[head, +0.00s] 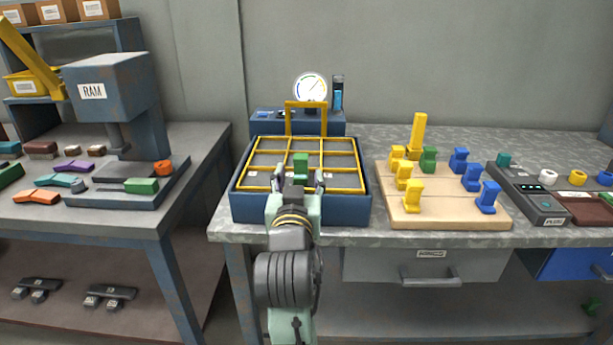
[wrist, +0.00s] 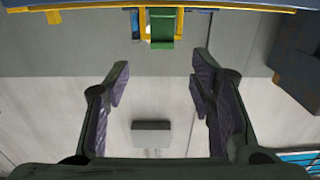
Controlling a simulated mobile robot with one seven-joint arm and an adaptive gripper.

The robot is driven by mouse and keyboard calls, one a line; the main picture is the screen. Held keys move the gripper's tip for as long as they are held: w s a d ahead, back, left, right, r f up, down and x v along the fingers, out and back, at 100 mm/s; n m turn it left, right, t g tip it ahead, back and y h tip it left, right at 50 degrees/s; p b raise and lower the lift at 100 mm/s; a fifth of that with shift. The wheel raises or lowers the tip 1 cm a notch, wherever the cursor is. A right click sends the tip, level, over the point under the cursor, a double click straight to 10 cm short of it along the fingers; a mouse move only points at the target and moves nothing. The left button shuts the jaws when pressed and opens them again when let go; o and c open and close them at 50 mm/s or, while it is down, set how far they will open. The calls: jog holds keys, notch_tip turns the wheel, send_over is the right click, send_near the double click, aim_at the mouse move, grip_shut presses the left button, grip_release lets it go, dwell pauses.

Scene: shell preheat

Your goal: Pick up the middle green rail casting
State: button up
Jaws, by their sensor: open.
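A green casting (head: 301,161) sits in the middle column of the yellow-gridded blue tray (head: 345,208). In the wrist view a green block (wrist: 162,30) shows at the top centre, against a yellow bar, beyond the fingertips. My gripper (head: 298,180) is open in front of this green casting, at the tray's near side; nothing is between its fingers (wrist: 158,80). The casting's lower part is partly hidden by my gripper in the head view. Another green casting (head: 429,158) stands upright on the wooden board (head: 455,220) to the right, between yellow and blue castings.
A yellow handle (head: 306,104) and a gauge (head: 311,86) rise behind the tray. A tall yellow post (head: 417,130) stands at the board's back. A press marked RAM (head: 100,90) stands on the left bench. A drawer handle (head: 430,277) juts out below the right bench.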

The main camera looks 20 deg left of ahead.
aim_at(300, 160)
jog(key=x, duration=0.5)
jog(key=shift+w+a+p, duration=0.1)
jog(key=shift+w+p, duration=0.05)
jog(key=shift+p, duration=0.25)
jog(key=x, duration=0.2)
jog(key=p+x, duration=0.1)
jog(key=x, duration=0.1)
jog(key=shift+w+a+f, duration=0.2)
jog(key=shift+w+f, duration=0.05)
jog(key=shift+w, duration=0.15)
jog(key=shift+c, duration=0.4)
grip_shut()
